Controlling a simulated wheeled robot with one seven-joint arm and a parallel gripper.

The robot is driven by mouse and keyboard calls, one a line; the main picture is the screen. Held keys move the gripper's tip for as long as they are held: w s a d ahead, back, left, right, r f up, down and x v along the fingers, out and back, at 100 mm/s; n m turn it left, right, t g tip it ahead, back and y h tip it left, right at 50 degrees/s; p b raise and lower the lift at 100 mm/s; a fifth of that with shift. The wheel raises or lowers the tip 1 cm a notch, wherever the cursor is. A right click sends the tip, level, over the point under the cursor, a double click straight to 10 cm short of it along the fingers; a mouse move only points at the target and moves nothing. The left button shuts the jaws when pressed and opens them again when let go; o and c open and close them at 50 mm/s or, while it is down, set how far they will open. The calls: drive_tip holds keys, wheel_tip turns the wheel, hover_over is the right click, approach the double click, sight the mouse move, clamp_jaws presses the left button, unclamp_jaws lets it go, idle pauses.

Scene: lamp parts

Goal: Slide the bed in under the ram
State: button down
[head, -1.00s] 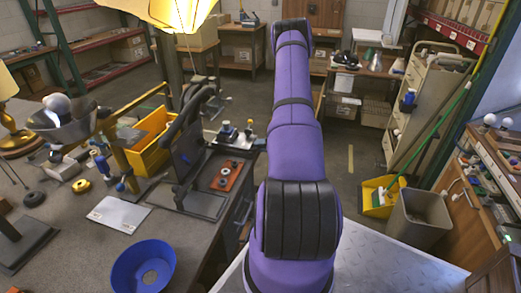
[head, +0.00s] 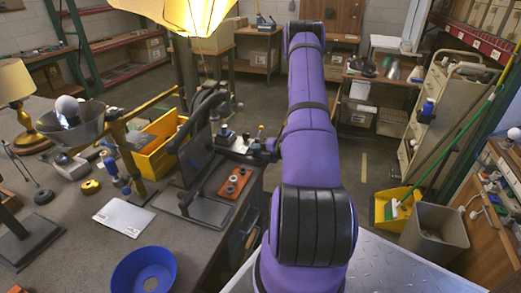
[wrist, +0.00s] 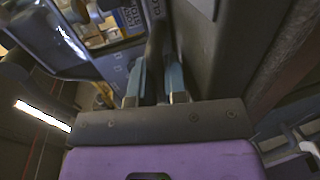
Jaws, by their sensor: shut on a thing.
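A press-like fixture with a dark upright plate (head: 196,152) and a black curved lever (head: 203,105) stands at the bench's right edge. A flat dark base plate (head: 185,207) lies at its foot, with an orange-red strip with dark holes (head: 234,184) beside it. I cannot tell for certain which part is the bed or the ram. In the wrist view my gripper (wrist: 159,92) is shut on a dark bar (wrist: 156,45) between its two blue-grey fingers. What the bar belongs to is unclear.
A blue bowl (head: 143,270), a white sheet (head: 124,217) and a yellow bin (head: 160,145) are on the bench. A lit yellow lampshade (head: 200,12) hangs above. A grey waste bin (head: 435,234) stands on the floor at right. A dark post (wrist: 218,50) is close beside the fingers.

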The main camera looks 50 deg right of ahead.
drive_tip(key=c, duration=1.2)
unclamp_jaws()
drive_tip(key=shift+o, duration=0.2)
drive_tip(key=shift+s, duration=0.1)
